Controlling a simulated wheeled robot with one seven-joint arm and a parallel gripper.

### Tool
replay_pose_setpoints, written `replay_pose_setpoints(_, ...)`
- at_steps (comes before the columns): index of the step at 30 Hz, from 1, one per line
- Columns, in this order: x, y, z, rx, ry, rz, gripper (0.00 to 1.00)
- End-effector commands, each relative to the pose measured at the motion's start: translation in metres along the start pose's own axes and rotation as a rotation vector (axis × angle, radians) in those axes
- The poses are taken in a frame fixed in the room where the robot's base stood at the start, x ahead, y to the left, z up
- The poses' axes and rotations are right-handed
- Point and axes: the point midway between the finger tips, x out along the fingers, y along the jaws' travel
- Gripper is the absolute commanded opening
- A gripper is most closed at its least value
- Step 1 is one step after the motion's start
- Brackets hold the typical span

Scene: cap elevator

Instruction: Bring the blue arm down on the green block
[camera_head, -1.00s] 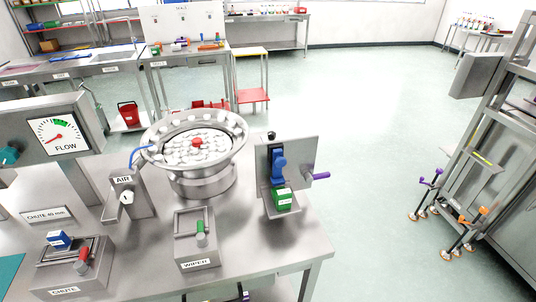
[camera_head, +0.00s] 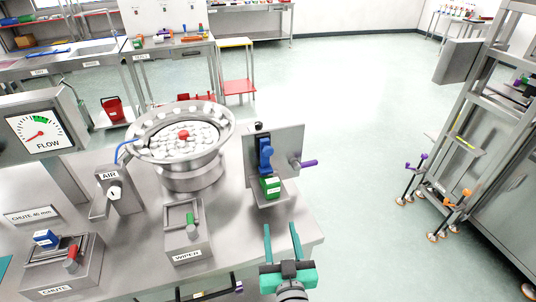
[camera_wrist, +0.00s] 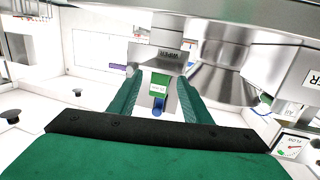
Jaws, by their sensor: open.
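The blue arm (camera_head: 265,155) stands upright on a grey plate at the table's right end. The green block (camera_head: 271,187) sits on a small grey shelf just below it; I cannot tell whether the two touch. A purple-tipped lever (camera_head: 304,164) sticks out to the plate's right. My gripper (camera_head: 282,230) is open and empty, in front of and below the block, fingers pointing towards it. In the wrist view, the green block (camera_wrist: 159,79) and a blue part (camera_wrist: 158,105) show between my two green fingers, still apart from them.
A steel bowl feeder (camera_head: 190,170) stands left of the plate. The wiper box (camera_head: 186,240), air valve (camera_head: 113,190), flow gauge (camera_head: 38,133) and chute box (camera_head: 60,268) are further left. Open floor (camera_head: 360,110) lies right of the table.

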Motion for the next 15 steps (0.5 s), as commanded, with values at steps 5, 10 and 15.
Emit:
replay_pose_setpoints(5, 0.029, 0.007, -0.062, -0.079, 0.05, -0.069, 0.44)
replay_pose_setpoints(10, 0.043, 0.009, -0.112, -0.165, 0.081, -0.135, 0.44)
replay_pose_setpoints(15, 0.048, 0.009, -0.143, -0.232, 0.099, -0.176, 0.44)
